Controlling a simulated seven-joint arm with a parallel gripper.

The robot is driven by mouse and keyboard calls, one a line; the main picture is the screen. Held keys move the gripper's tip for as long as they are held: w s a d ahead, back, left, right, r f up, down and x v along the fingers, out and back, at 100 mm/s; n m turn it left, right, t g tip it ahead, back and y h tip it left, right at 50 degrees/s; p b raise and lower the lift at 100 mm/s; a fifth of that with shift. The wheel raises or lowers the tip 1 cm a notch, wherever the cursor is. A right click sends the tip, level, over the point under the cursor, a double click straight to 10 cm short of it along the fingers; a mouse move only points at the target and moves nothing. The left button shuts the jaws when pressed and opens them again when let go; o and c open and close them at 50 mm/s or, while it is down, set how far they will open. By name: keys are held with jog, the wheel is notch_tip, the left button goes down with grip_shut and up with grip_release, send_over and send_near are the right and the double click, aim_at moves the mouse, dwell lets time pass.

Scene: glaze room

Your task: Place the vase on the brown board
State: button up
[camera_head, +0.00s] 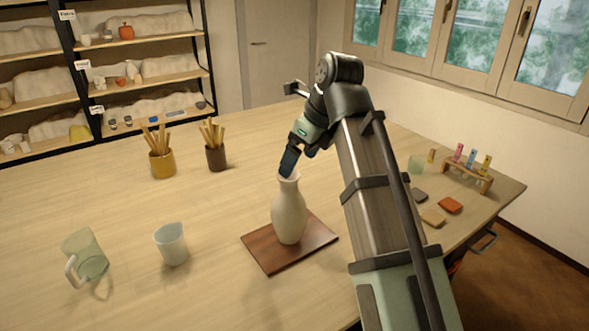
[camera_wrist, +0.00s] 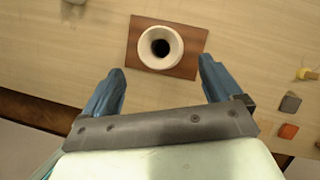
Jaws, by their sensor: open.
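The cream vase (camera_head: 289,212) stands upright on the brown board (camera_head: 265,258) in the head view. In the wrist view I see the vase from above, with its round mouth (camera_wrist: 158,47) near the middle of the board (camera_wrist: 193,70). My gripper (camera_head: 299,155) is just above the vase's mouth in the head view. Its two blue fingers are wide apart and hold nothing in the wrist view (camera_wrist: 160,85). The vase shows just beyond the fingers there, with clear space on both sides. The far side of the vase is hidden.
A glass mug (camera_head: 88,256) and a pale cup (camera_head: 172,245) stand left of the board. Two pots of sticks (camera_head: 162,163) (camera_head: 216,158) stand behind. Coloured tiles (camera_head: 450,205) and a rack of vials (camera_head: 467,175) are at the right. The table's middle is clear.

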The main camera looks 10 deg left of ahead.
jog(key=shift+v, duration=1.6)
